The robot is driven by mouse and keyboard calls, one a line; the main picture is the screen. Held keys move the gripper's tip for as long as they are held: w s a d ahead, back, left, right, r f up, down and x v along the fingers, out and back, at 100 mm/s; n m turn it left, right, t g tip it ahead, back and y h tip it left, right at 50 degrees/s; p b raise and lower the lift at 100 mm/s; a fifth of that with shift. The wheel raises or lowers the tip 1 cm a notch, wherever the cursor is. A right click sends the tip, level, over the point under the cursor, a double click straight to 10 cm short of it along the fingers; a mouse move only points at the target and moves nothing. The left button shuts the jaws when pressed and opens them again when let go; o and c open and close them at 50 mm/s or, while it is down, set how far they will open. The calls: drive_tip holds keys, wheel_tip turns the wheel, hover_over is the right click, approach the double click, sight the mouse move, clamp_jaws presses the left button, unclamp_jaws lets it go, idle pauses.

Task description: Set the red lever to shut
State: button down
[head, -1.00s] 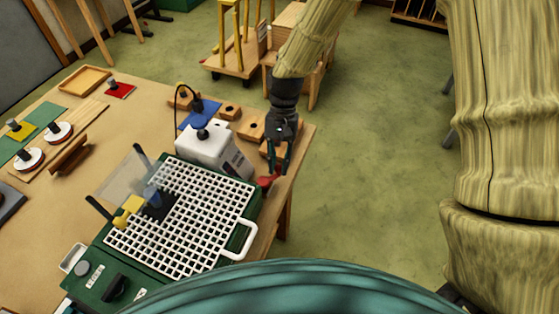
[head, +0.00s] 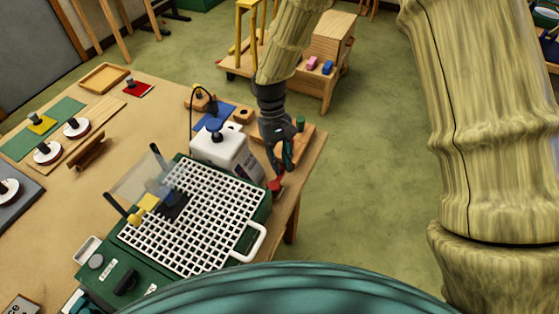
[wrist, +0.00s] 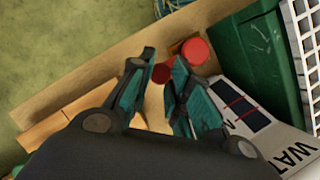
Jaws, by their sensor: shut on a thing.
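The red lever (head: 276,185) is beside the white WATER tank (head: 228,150), near the table's right edge. In the wrist view its round bright-red part (wrist: 195,51) shows just beyond my fingertips, and a darker red part (wrist: 162,72) lies between them. My gripper (head: 281,170) points down at the lever, and its teal-padded fingers (wrist: 163,68) are closed on the red lever, with a small gap between the tips. The fingers hide part of the lever. No marking for its shut position is readable.
The green machine with a white grid (head: 190,222) stands in front of the tank. Wooden blocks (head: 263,135) lie behind my gripper. A wooden cart (head: 325,65) stands on the floor beyond. Open green floor lies right of the table.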

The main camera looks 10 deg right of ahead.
drive_tip(key=shift+w+r, duration=0.1)
drive_tip(key=c, duration=1.3)
unclamp_jaws()
drive_tip(key=d+v, duration=0.1)
drive_tip(key=v, duration=1)
drive_tip(key=shift+a+r, duration=0.4)
drive_tip(key=shift+a, duration=0.1)
drive_tip(key=shift+w+a, duration=0.1)
